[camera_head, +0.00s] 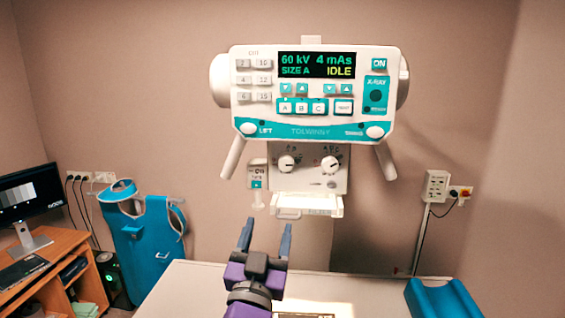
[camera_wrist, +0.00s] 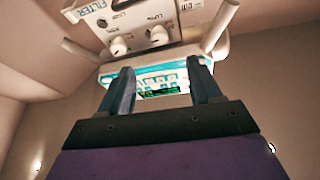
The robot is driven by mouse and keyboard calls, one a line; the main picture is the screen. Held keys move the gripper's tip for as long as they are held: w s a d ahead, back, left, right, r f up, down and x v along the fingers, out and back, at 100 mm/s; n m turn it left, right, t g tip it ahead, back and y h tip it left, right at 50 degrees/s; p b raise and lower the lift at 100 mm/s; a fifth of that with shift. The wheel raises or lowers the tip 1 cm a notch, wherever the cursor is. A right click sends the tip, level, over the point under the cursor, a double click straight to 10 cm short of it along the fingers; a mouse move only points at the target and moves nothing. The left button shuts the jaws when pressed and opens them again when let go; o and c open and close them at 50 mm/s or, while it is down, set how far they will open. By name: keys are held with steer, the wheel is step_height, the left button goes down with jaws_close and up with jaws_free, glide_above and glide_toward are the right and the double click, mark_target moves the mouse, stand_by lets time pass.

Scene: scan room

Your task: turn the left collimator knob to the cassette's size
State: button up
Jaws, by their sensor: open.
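The left collimator knob (camera_head: 286,163) is a round white dial on the collimator panel (camera_head: 310,182) below the X-ray control head. A second knob (camera_head: 330,164) sits to its right. The display (camera_head: 317,65) reads 60 kV, 4 mAs, SIZE A and IDLE. My gripper (camera_head: 265,236) is open and empty, in front of and below the panel, apart from both knobs. In the wrist view the knobs (camera_wrist: 119,48) and (camera_wrist: 158,34) show beyond the open fingers (camera_wrist: 165,88). The knob markings are too small to read. A cassette is not clearly seen.
The table (camera_head: 190,290) lies below my gripper, with a lit patch near its middle. A blue positioning block (camera_head: 443,298) is at the right. Two handles (camera_head: 233,158) and (camera_head: 385,162) hang beside the collimator. A blue apron (camera_head: 147,245) and a desk (camera_head: 50,270) stand left.

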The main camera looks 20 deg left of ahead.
mark_target(285, 168)
steer(key=x, duration=0.5)
steer(key=p+x, duration=0.1)
steer(key=x, duration=1.1)
steer(key=shift+d+r, duration=0.15)
steer(key=shift+r, duration=0.25)
steer(key=c, duration=1)
